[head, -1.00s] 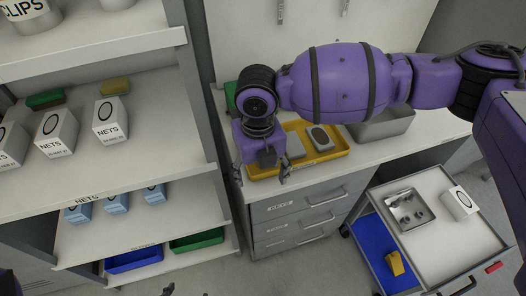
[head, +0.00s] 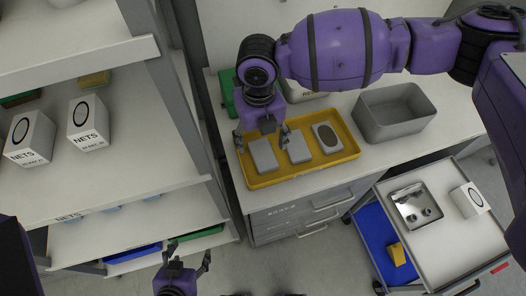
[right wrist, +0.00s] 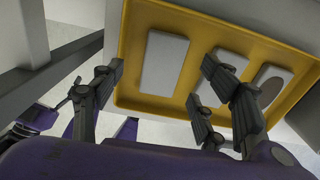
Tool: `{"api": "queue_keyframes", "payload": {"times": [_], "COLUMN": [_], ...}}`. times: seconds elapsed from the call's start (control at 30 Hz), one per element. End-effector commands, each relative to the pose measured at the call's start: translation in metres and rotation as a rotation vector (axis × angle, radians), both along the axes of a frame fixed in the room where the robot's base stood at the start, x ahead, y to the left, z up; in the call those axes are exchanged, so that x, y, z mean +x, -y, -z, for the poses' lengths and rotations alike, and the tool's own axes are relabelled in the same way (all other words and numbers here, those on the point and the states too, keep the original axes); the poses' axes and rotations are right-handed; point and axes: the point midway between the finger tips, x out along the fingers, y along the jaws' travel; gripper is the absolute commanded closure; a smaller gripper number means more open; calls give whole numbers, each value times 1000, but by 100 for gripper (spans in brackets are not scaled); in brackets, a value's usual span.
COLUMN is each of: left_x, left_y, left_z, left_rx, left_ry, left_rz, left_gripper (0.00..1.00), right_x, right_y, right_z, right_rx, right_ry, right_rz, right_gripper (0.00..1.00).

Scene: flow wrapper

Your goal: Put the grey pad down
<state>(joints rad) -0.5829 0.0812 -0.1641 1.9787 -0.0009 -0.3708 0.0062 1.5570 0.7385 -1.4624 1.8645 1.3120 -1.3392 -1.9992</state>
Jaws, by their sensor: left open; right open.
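A yellow tray (head: 304,172) on the counter holds three grey pads in a row. The left pad (head: 263,156) and the middle pad (head: 298,149) are plain; the right pad (head: 326,138) has a dark oval. The right wrist view also shows the left pad (right wrist: 164,62), the middle pad (right wrist: 219,72) and the right pad (right wrist: 270,85) lying apart in the tray. My right gripper (head: 262,139) is open and empty, over the tray's left part beside the left and middle pads. My left gripper (head: 189,257) is open and empty, low in the head view, away from the tray.
A grey bin (head: 394,112) stands right of the tray. A shelf rack (head: 110,175) with NETS boxes is at the left. A cart (head: 455,235) at the lower right carries a metal tray (head: 417,206) and a white box (head: 467,199). Drawers (head: 300,218) are under the counter.

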Motion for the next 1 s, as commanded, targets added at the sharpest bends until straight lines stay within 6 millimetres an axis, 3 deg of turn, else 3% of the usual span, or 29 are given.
{"api": "queue_keyframes", "payload": {"times": [0.3,0.57,0.83,1.0], "left_x": [2,2,2,2], "left_y": [1,1,1,1], "left_z": [-4,-4,-4,-4], "left_rx": [-2,-3,-3,-3], "left_ry": [4,4,3,3], "left_rz": [2,1,1,1], "left_gripper": [37,37,37,37], "right_x": [1,2,2,2], "right_y": [4,4,4,4], "right_z": [42,45,45,45], "right_rx": [-2,0,-1,-1], "right_ry": [2,2,3,3], "right_rz": [0,0,1,1], "right_gripper": [33,33,67,69]}}
